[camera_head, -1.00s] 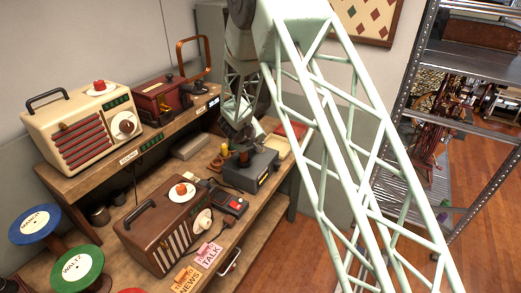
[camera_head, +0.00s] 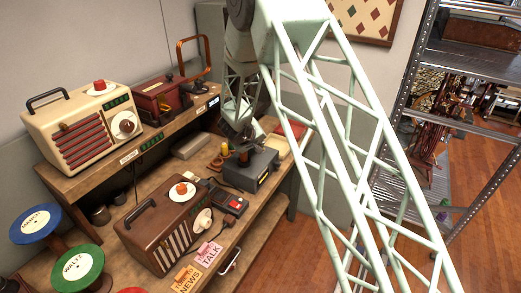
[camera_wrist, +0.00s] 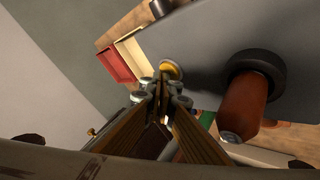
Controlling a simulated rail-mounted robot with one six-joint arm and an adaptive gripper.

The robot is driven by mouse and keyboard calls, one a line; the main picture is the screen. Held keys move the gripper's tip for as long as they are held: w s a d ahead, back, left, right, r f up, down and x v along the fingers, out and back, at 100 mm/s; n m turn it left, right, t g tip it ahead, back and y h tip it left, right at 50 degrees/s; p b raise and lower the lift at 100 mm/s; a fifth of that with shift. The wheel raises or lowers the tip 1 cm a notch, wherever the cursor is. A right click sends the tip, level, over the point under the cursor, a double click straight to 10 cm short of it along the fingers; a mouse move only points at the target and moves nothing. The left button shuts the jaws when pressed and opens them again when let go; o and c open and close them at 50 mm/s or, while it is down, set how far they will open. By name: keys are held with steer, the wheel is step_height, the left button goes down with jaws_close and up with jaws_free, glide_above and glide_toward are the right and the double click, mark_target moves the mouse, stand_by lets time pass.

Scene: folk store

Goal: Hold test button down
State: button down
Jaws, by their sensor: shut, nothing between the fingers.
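A dark grey box (camera_head: 250,172) stands on the workbench with small fittings on its top. A round brass button (camera_wrist: 171,68) shows on the grey top (camera_wrist: 210,45) in the wrist view; I cannot read a label on it. My gripper (camera_wrist: 164,80) is shut and empty, its fingertips at the near edge of the button. I cannot tell whether they touch it or whether it is pressed. In the head view my gripper (camera_head: 244,143) is over the back of the box, partly hidden by its own links. A brown-orange cylinder with a black collar (camera_wrist: 243,105) stands beside the fingers.
A brown radio (camera_head: 165,232) and a small dark device with a red button (camera_head: 229,202) stand in front of the box. A cream radio (camera_head: 85,130) and a red machine (camera_head: 160,97) are on the raised shelf. A metal rack (camera_head: 425,130) stands at right.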

steer(key=shift+f, duration=0.4)
stand_by(1.8)
steer(key=shift+r+p, duration=0.35)
steer(key=shift+p, duration=0.1)
stand_by(0.5)
steer(key=shift+r+p, duration=0.35)
steer(key=shift+p, duration=0.15)
steer(key=shift+r+p, duration=0.3)
steer(key=shift+p, duration=0.1)
steer(key=shift+r+p, duration=2.5)
steer(key=shift+p, duration=0.35)
